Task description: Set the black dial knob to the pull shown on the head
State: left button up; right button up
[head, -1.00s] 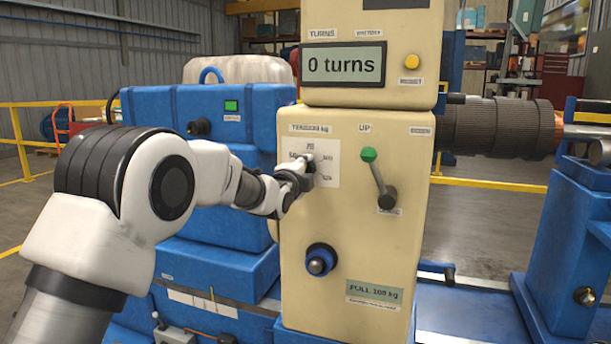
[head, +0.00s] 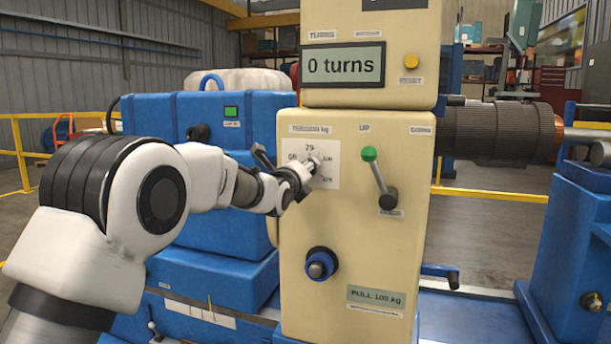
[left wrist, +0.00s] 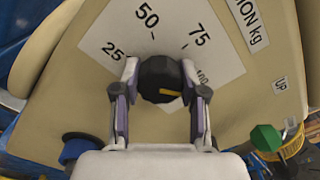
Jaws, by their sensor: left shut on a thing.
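The black dial knob (left wrist: 158,76) sits on a white scale plate (left wrist: 108,28) marked 25, 50, 75 and 100. In the left wrist view its yellow mark is on the lower right side of the knob, below the partly hidden 100. My left gripper (head: 307,170) is shut on the knob, one finger on each side. In the head view the gripper hides most of the knob. A label (head: 376,297) low on the cream head (head: 350,230) reads "PULL 100 kg". My right gripper is not in view.
A green-tipped lever (head: 377,175) stands just right of the scale plate. A blue-collared knob (head: 320,264) sticks out below. The display (head: 343,65) above reads "0 turns". A blue cabinet (head: 180,120) stands behind my left arm.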

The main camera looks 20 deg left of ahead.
pick_arm(q)
jog(key=shift+m, duration=0.3)
jog(key=o, duration=1.2)
jog(key=shift+c, duration=0.2)
jog(key=s, duration=1.2)
jog(key=shift+a, duration=0.2)
